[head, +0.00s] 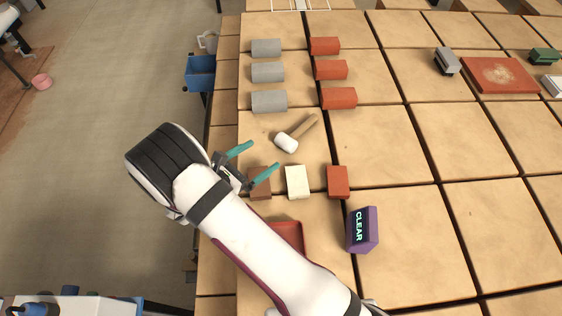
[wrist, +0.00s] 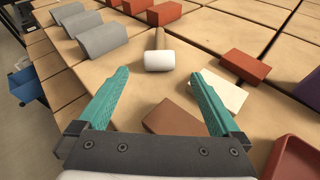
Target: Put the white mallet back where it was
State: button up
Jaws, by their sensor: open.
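The white mallet (head: 287,143) lies on its side on the tan table, its wooden handle (head: 304,126) pointing up and right in the head view. In the wrist view the white mallet head (wrist: 159,61) lies beyond my fingertips, with the handle behind it. My gripper (head: 254,158) is open and empty, its teal fingers apart, near the left part of the table. It also shows in the wrist view (wrist: 162,82). The mallet is apart from the fingers.
Grey bricks (head: 267,72) and red bricks (head: 331,70) stand in rows behind the mallet. Brown (head: 261,190), cream (head: 297,181) and red (head: 338,182) blocks lie nearer. A purple CLEAR block (head: 362,230) and a red tray (head: 290,232) are close by. The table's right middle is clear.

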jog(key=s+d+r+m+g+y, duration=0.1)
jog(key=s+d+r+m+g, duration=1)
jog(key=s+d+r+m, duration=0.4)
jog(key=s+a+r+m+y, duration=0.1)
jog(key=s+a+m+y, duration=0.1)
jog(key=s+m+y, duration=0.3)
jog(key=s+a+r+m+y, duration=0.1)
jog(key=s+a+m+y, duration=0.2)
jog(key=m, duration=0.8)
jog(key=s+y, duration=0.2)
jog(key=s, duration=0.2)
jog(key=shift+s+a+m+t+y, duration=0.3)
jog(key=shift+s+a, duration=0.05)
jog(key=shift+w+r, duration=0.1)
